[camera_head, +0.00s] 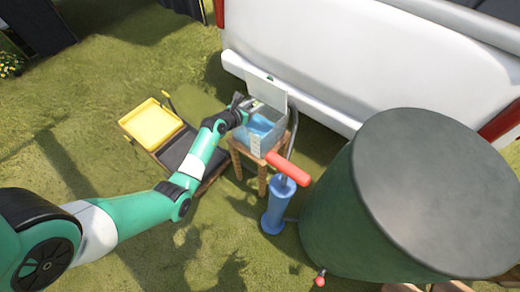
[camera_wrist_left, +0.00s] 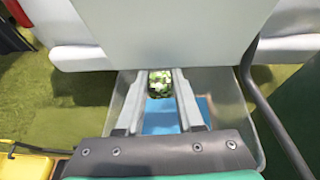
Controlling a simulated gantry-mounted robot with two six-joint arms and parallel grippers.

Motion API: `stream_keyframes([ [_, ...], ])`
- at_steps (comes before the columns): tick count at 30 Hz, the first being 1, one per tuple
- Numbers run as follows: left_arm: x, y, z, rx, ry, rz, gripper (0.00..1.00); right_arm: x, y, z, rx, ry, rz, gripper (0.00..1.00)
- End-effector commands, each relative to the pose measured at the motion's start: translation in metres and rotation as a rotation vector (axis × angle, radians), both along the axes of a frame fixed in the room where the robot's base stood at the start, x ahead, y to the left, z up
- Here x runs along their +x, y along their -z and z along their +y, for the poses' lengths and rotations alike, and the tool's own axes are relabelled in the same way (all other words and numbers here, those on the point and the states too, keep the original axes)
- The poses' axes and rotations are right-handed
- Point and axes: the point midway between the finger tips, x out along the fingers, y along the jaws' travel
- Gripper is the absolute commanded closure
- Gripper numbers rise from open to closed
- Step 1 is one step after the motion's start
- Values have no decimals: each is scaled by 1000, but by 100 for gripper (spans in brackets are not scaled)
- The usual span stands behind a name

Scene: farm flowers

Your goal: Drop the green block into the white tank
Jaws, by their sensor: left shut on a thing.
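My left gripper (camera_head: 254,104) is over the white tank (camera_head: 256,147), whose lid stands raised behind it. In the left wrist view, the gripper's two fingers are shut on a small mottled green block (camera_wrist_left: 160,82) between their tips. Below the block, the open tank (camera_wrist_left: 236,112) shows with blue at its bottom. The block appears above the tank's opening, near the raised lid; its exact height is hard to tell. My right gripper is not in view.
The tank stands on a wooden stool (camera_head: 262,181). A blue pump (camera_head: 278,208) with a red handle and a large dark green barrel (camera_head: 335,215) are to the right. A yellow tray (camera_head: 151,125) lies to the left. A white vehicle (camera_head: 320,50) is behind. Grass is free at left.

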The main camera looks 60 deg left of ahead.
Motion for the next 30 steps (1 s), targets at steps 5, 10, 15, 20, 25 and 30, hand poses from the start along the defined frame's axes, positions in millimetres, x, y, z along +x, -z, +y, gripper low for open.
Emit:
stream_keyframes([
  [5, 0, 13, 0, 2, -1, 0, 100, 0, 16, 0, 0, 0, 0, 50],
  [10, 0, 11, 0, 0, 0, 0, 100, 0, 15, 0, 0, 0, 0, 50],
  [15, 0, 11, 0, 0, 0, 0, 46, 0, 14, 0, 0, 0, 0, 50],
  [20, 0, 11, 0, 0, 0, 0, 29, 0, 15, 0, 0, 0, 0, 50],
  [25, 0, 11, 0, 0, 0, 0, 29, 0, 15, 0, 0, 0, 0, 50],
  [30, -8, 4, -4, -1, -1, 1, 29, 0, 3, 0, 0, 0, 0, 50],
])
